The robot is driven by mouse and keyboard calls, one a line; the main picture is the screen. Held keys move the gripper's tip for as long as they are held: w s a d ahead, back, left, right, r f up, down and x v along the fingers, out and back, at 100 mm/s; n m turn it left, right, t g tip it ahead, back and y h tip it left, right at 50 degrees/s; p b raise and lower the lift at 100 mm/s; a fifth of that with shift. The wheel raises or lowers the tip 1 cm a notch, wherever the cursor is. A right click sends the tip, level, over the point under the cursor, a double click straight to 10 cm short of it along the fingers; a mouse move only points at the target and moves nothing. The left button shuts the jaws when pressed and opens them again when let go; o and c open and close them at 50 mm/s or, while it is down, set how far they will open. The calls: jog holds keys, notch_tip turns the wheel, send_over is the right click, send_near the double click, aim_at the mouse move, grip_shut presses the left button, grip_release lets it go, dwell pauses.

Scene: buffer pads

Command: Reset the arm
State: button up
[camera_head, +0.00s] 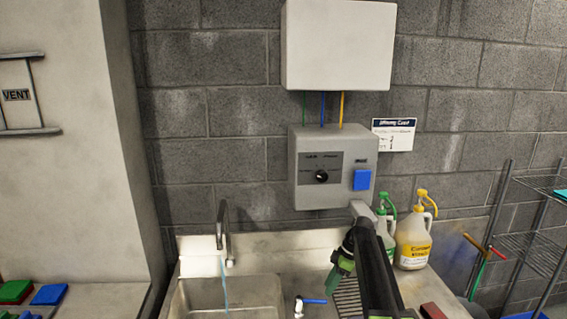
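My black arm rises from the bottom edge, right of centre, and bends at a grey joint in front of the wall. My gripper (336,278) hangs from it, pointing down and to the left, above the drainboard beside the sink. Its end shows green. It is too small and turned too far to tell whether its fingers are open or shut, or whether the green part is a finger or something held.
A steel sink (228,297) with a tap (224,235) is left of my gripper. A grey control box (333,168) with a blue button hangs behind. A yellow-topped jug (413,245) stands right of my arm. Coloured pads (48,294) lie far left. A wire shelf (530,245) stands right.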

jog(key=s+f+m+h+b, duration=0.1)
jog(key=s+f+m+h, duration=0.1)
jog(key=s+m, duration=0.6)
jog(key=s+f+m+t+h+b, duration=0.1)
jog(key=s+f+m+h, duration=0.1)
jog(key=s+m, duration=0.6)
jog(key=s+f, duration=0.1)
jog(key=s, duration=0.4)
jog(key=shift+s+d+t+h, duration=0.2)
jog(key=shift+d+t+h, duration=0.1)
jog(key=shift+h, duration=0.1)
